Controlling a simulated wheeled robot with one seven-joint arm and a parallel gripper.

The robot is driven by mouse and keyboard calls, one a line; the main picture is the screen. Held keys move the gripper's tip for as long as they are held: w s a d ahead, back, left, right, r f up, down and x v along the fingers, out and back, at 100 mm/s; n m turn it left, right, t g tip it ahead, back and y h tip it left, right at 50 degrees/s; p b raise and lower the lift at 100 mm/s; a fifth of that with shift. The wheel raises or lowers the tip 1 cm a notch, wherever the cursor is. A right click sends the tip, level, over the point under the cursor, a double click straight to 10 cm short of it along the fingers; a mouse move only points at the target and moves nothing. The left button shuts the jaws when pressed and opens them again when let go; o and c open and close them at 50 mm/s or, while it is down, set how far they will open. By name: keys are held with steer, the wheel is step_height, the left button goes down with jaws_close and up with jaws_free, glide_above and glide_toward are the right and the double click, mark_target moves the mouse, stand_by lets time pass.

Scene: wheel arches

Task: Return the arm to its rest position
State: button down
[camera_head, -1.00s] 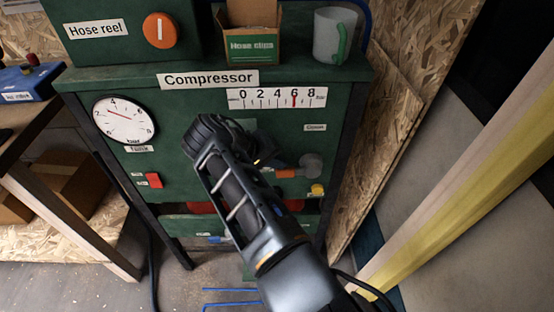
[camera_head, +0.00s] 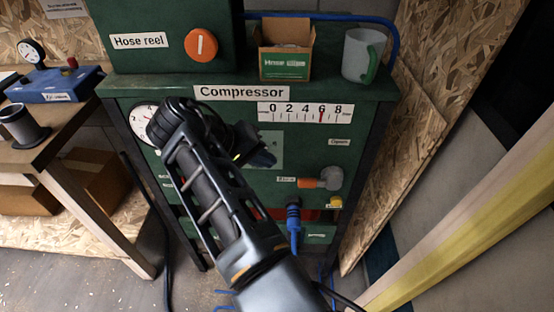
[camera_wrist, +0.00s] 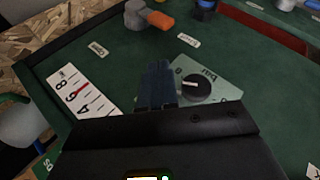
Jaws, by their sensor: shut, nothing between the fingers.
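My gripper (camera_head: 262,156) is shut and empty in front of the green compressor panel (camera_head: 355,120), below the "Compressor" label (camera_head: 241,92). In the wrist view my gripper's closed fingers (camera_wrist: 157,84) point at the panel, beside a black knob (camera_wrist: 197,88) on a pale plate. I cannot tell whether they touch the plate. My arm crosses the panel from the lower middle and hides part of the round gauge (camera_head: 140,122) and the controls on the left.
A pipe valve with an orange handle (camera_head: 308,183) sticks out right of my arm, with a blue hose connector (camera_head: 293,217) below. A cardboard box (camera_head: 285,50) and a grey mug (camera_head: 362,55) stand on top. A workbench (camera_head: 62,125) is at left and a timber post (camera_head: 470,215) at right.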

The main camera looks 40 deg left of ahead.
steer(key=shift+s+r, duration=0.1)
stand_by(0.5)
steer(key=s+d+f+g+y, duration=0.15)
steer(key=d+f, duration=0.35)
steer(key=f, duration=0.6)
steer(key=s+d+f+m+y, duration=0.25)
steer(key=s+d+f, duration=0.35)
steer(key=d, duration=0.3)
steer(key=s+d+f+m+y, duration=0.1)
steer(key=s+d+f+y, duration=0.2)
steer(key=s+d+f, duration=0.4)
steer(key=s+d+r+m+t, duration=0.2)
steer(key=s+d+r, duration=0.35)
steer(key=d, duration=0.35)
steer(key=s+d+r+m+t, duration=0.2)
steer(key=s+d+r, duration=0.3)
steer(key=d, duration=0.5)
steer(key=s+d+r+m+t+h, duration=0.1)
steer(key=s+d+r+t, duration=0.1)
steer(key=s+d+r, duration=0.3)
steer(key=s+d+r+m+t+h, duration=0.2)
steer(key=s+d+r, duration=0.2)
steer(key=r, duration=0.7)
steer(key=shift+s+d+r+h, duration=0.3)
steer(key=shift+s+d+r, duration=0.05)
steer(key=shift+d, duration=0.2)
